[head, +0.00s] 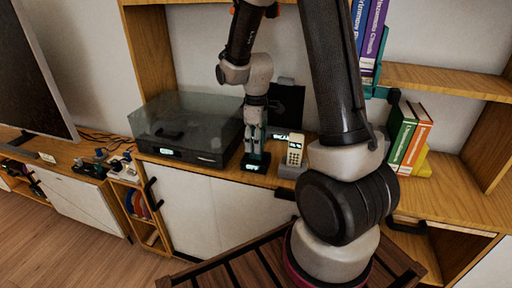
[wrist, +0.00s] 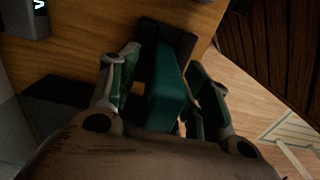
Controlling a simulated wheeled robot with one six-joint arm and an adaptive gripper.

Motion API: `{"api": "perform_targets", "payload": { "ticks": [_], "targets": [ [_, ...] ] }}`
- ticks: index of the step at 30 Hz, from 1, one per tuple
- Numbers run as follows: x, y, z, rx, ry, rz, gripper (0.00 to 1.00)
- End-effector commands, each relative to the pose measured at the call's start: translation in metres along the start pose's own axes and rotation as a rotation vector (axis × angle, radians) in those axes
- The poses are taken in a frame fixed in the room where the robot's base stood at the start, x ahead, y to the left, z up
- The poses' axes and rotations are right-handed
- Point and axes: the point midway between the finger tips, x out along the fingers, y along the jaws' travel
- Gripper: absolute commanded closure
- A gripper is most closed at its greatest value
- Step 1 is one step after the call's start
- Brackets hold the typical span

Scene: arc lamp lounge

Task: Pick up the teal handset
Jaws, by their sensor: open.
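The teal handset (wrist: 167,88) stands in a black cradle (wrist: 178,38) in the wrist view. My gripper (wrist: 162,84) is open, with one finger on each side of the handset. I cannot tell whether either finger touches it. In the head view my gripper (head: 255,143) points down at the wooden cabinet top, over the same black cradle (head: 256,166). The handset is mostly hidden there by my fingers.
A cream handset (head: 295,150) stands in a grey cradle just right of my gripper. A turntable with a clear lid (head: 187,125) is close on the left. Books (head: 408,137) stand further right. A slatted wooden table (head: 250,265) is in front.

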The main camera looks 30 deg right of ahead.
Motion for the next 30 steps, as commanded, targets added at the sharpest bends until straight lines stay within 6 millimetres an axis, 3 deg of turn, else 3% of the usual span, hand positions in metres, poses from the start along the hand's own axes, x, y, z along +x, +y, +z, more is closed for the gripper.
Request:
{"api": "perform_targets", "payload": {
  "ticks": [4,12,23,30],
  "targets": [
    [0.000,0.000,0.000,0.000,0.000,0.000,0.52],
    [-0.001,0.000,0.000,0.000,0.000,0.000,1.00],
    [-0.002,0.000,-0.001,0.000,0.001,0.001,1.00],
    [-0.015,0.001,-0.005,0.001,0.002,0.001,1.00]
  ]
}}
